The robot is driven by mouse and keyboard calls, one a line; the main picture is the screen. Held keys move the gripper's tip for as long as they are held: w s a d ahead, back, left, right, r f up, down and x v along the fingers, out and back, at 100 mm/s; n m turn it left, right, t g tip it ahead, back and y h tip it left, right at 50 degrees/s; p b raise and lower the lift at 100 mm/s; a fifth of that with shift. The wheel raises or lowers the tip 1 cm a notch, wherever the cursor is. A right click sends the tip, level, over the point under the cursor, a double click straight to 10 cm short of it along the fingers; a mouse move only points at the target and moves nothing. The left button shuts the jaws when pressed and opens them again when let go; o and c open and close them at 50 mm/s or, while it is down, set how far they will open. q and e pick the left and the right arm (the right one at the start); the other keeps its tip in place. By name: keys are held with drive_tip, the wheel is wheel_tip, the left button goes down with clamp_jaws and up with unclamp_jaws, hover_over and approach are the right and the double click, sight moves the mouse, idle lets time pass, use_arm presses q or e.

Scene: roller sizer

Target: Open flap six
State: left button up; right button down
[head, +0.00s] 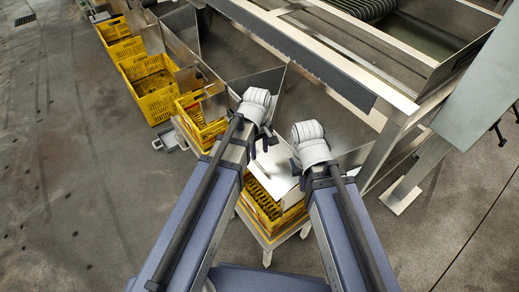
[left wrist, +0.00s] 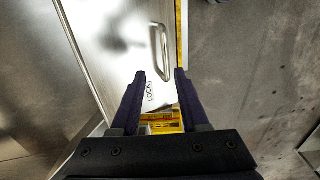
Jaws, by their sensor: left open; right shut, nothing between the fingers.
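In the left wrist view a metal flap (left wrist: 115,45) carries a bar handle (left wrist: 165,50) and a white label (left wrist: 150,92) with dark print I cannot read surely. No number six is legible. My left gripper (left wrist: 160,72) is open, its fingertips just short of the handle, which lies ahead between them. Whether they touch the flap cannot be told. In the head view a pale panel (head: 272,178) shows between my arms, above a yellow crate (head: 262,208). My left gripper (head: 263,140) is beside it at upper left; my right gripper (head: 296,165) is shut and empty at its right.
More yellow crates (head: 150,92) stand in a row toward the upper left, with metal chutes (head: 182,45) beside them. The machine's metal frame (head: 385,140) and rollers (head: 365,8) fill the upper right. Bare concrete floor (head: 60,150) is open at the left.

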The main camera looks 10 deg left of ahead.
use_arm(q)
wheel_tip(320, 180, up, 3)
drive_tip(key=shift+f+p, duration=0.1)
drive_tip(key=shift+p, duration=0.75)
use_arm(e)
wheel_tip(320, 180, up, 3)
drive_tip(key=shift+f, duration=0.1)
use_arm(q)
drive_tip(key=s+d+r+m+y+p, duration=0.1)
drive_tip(key=s+d+r+m+p, duration=0.2)
drive_tip(key=s+r+m+p, duration=0.5)
drive_tip(key=s+m, duration=0.2)
drive_tip(key=m, duration=0.2)
drive_tip(key=shift+s+r+m+y, duration=0.25)
drive_tip(key=shift+s+m+y, duration=0.05)
drive_tip(key=shift+s+m, duration=0.1)
use_arm(e)
wheel_tip(320, 180, up, 8)
drive_tip(key=shift+r, duration=0.2)
use_arm(q)
drive_tip(key=shift+d, duration=0.1)
idle(0.6)
